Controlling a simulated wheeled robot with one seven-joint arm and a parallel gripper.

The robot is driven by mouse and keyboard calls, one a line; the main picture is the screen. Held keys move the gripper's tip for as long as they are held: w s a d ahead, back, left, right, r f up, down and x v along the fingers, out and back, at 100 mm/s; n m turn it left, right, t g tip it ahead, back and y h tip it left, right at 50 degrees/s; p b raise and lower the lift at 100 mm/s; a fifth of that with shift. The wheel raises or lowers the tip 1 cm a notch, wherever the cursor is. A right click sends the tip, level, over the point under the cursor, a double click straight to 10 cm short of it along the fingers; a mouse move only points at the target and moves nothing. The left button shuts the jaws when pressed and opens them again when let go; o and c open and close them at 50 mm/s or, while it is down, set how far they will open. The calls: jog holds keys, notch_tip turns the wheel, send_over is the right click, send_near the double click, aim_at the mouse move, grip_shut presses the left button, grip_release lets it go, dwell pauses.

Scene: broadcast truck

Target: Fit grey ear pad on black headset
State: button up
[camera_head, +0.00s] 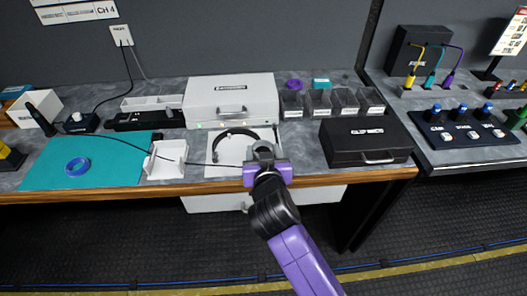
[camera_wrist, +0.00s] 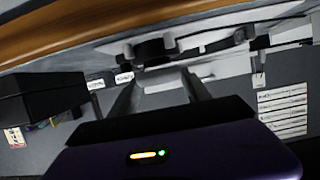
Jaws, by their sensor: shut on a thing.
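The black headset (camera_head: 230,134) lies on a pale mat or tray on the bench, in front of the big white case. Its headband arches toward the back, and its right end is hidden behind my gripper. My gripper (camera_head: 263,155) is at the bench's front, over the right side of the headset. It is shut on a grey piece, apparently the grey ear pad (camera_head: 262,146). In the wrist view my fingers (camera_wrist: 160,84) stand on both sides of a pale grey part, with a dark round part (camera_wrist: 150,49) just beyond it. I cannot tell whether they touch.
A white case (camera_head: 232,94) stands behind the headset, and a black case (camera_head: 365,141) to the right. An open white tray (camera_head: 165,160) and a teal mat (camera_head: 105,166) with a blue ring (camera_head: 77,167) are on the left. Several small bins (camera_head: 318,102) stand behind.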

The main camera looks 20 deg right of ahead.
jog(key=shift+f+b, duration=0.45)
jog(key=shift+f, duration=0.05)
jog(key=shift+r, duration=0.1)
jog(key=shift+r+p, duration=0.4)
jog(key=o, duration=1.4)
jog(key=v, duration=0.7)
jog(key=shift+s+a+r+b, duration=0.1)
jog(key=shift+s+r+b, duration=0.05)
jog(key=shift+s+b, duration=0.2)
